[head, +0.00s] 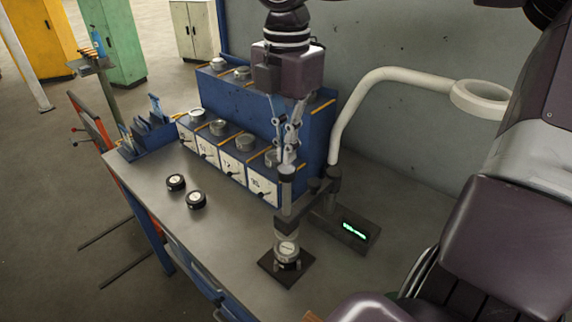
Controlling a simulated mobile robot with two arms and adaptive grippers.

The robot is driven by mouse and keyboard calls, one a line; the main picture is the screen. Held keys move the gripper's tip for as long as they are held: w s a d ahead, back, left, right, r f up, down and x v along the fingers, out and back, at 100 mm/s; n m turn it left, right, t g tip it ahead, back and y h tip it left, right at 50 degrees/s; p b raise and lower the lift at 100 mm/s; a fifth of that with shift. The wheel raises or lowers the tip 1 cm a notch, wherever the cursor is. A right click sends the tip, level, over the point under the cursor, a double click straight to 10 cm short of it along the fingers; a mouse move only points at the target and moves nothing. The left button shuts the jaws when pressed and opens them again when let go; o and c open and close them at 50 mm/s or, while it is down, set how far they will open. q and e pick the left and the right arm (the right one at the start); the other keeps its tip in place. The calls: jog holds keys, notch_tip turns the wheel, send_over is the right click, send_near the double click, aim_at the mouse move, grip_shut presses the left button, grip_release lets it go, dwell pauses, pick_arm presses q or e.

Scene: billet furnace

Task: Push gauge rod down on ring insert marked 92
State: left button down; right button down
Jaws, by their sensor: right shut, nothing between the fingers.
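A gauge stand (287,212) stands upright near the front of the grey bench, with a vertical gauge rod (286,174) at its top. A pale ring insert (287,250) sits below the rod on the dark base plate (270,264); its marking is too small to read. My right gripper (287,161) hangs from above, pointing down, with its fingers shut and empty. Its tips are at the rod's top end; I cannot tell whether they touch it. My left gripper is not in view.
A blue rack (262,112) with several numbered white bins stands behind. A small green-lit display (354,230) and a curved white lamp arm (345,120) stand right of the gauge.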

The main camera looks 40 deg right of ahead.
aim_at(287, 168)
dwell(0.4)
jog(key=shift+f+b, duration=3.75)
jog(key=shift+f, duration=0.2)
jog(key=shift+r, duration=0.2)
jog(key=shift+r+p, duration=2.3)
jog(key=shift+r, duration=1.1)
